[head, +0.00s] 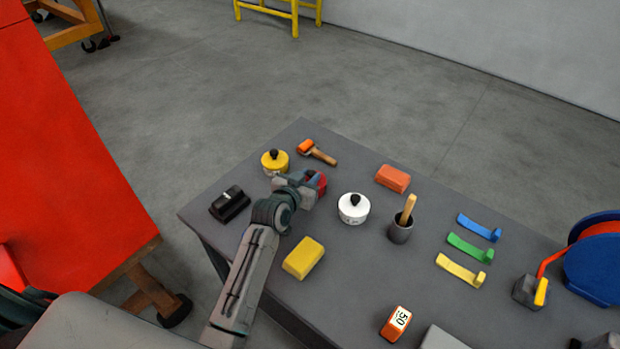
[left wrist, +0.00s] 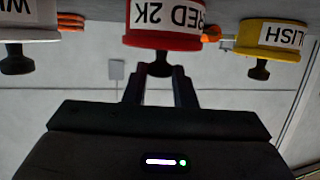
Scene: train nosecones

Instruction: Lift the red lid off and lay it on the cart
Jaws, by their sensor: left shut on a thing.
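The red tin (head: 321,180), labelled RED 2K, stands on the grey cart (head: 345,270) and is partly hidden by my left gripper (head: 308,187) in the head view. In the left wrist view, which is upside down, its red lid (left wrist: 163,42) has a black knob (left wrist: 159,67). My left gripper's fingers (left wrist: 159,88) are shut on that knob from the side. The lid appears seated on the tin, with no gap visible. My right gripper is not in view.
A yellow-lidded tin (head: 275,162) and a white-lidded tin (head: 353,208) stand close on either side. Bare cart shows between the sponge and the dark cup (head: 400,231).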

